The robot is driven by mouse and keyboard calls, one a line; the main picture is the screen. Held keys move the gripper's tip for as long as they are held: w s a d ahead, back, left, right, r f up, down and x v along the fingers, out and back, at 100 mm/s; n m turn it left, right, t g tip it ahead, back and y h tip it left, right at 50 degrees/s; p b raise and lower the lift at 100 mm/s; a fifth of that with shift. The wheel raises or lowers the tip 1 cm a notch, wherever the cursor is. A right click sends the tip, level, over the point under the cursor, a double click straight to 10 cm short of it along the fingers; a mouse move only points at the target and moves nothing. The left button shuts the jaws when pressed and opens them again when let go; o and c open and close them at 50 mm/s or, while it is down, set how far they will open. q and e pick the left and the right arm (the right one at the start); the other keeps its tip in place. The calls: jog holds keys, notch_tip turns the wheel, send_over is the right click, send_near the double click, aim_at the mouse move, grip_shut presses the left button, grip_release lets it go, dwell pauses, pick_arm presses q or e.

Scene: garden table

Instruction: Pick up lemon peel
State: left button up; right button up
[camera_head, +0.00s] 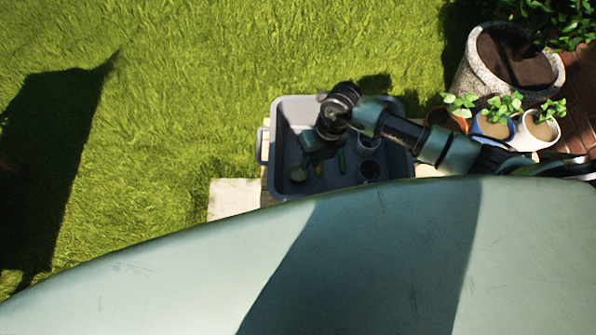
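My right arm reaches in from the right over a grey bin (282,112). My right gripper (312,166) points down inside the bin's left half; its fingers are small and dark, so I cannot tell whether they are open or shut. A small dull yellow-green piece (297,174) lies in the bin just left of and below the gripper. It may be the lemon peel, but it is too small to be sure. A thin green piece (341,162) is to the right of the gripper. My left gripper is not in view.
Dark round cups or pots (370,169) stand in the bin's right part. Small potted plants (493,125) and a large stone planter (481,72) are at the right. Grass lies behind and left. My own pale body covers the foreground and may hide the bin's near edge.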

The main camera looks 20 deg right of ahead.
aim_at(304, 173)
jog(key=shift+x, duration=2)
jog(key=shift+a+r, duration=0.1)
grip_shut()
